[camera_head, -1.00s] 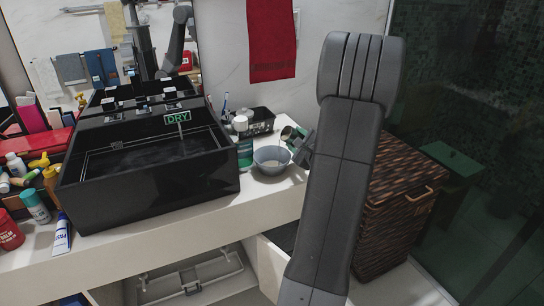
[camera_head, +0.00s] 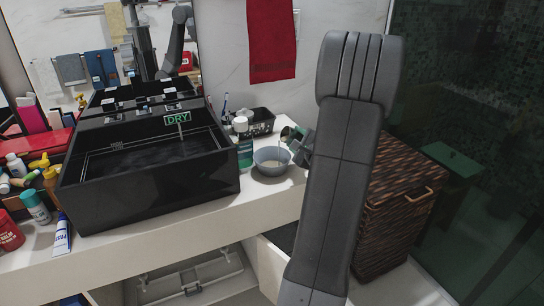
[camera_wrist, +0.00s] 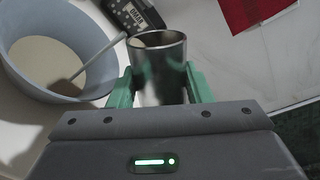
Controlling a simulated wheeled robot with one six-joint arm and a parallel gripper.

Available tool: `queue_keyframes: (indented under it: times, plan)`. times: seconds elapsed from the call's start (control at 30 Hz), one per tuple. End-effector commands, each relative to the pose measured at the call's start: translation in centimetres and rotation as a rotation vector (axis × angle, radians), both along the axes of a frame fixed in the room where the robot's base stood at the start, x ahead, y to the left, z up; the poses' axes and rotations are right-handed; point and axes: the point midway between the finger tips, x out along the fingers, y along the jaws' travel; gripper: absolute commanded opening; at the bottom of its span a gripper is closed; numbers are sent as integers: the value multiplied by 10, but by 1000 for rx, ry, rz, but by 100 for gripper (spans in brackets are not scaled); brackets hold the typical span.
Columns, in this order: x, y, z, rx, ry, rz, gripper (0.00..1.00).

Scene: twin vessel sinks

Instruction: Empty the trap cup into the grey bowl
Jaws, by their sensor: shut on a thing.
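My gripper (camera_head: 302,147) is shut on the metal trap cup (camera_wrist: 160,65), its green fingers on either side of it in the wrist view (camera_wrist: 160,88). The cup's mouth shows a dark inside with some brownish tone; I cannot tell what is left in it. In the head view the cup (camera_head: 289,134) is small and partly hidden by the gripper, just above and right of the grey bowl (camera_head: 270,169). In the wrist view the bowl (camera_wrist: 70,98) lies left of the cup and holds beige, murky contents with a light stick (camera_wrist: 98,57) leaning in it.
The black vessel sink (camera_head: 150,185) with a "DRY" label stands left of the bowl. A white-capped green bottle (camera_head: 244,152) and a black tray (camera_head: 260,121) are close by the bowl. A red towel (camera_head: 271,45) hangs behind. A wicker hamper (camera_head: 395,200) stands right of my arm.

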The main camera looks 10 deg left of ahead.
Motion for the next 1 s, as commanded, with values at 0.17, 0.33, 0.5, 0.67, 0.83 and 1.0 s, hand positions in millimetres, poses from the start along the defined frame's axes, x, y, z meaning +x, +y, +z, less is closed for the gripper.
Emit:
queue_keyframes:
  times: [0.17, 0.33, 0.5, 0.67, 0.83, 1.0]
  plan:
    - [0, 0, 2, -16, -10, 0, 17]
    - [0, 0, 3, -33, -19, -1, 17]
    - [0, 0, 3, -49, -28, 0, 17]
    - [0, 0, 2, -65, -35, 0, 17]
    - [0, 0, 1, -81, -45, 0, 17]
    - [0, 1, 0, -97, -54, 0, 17]
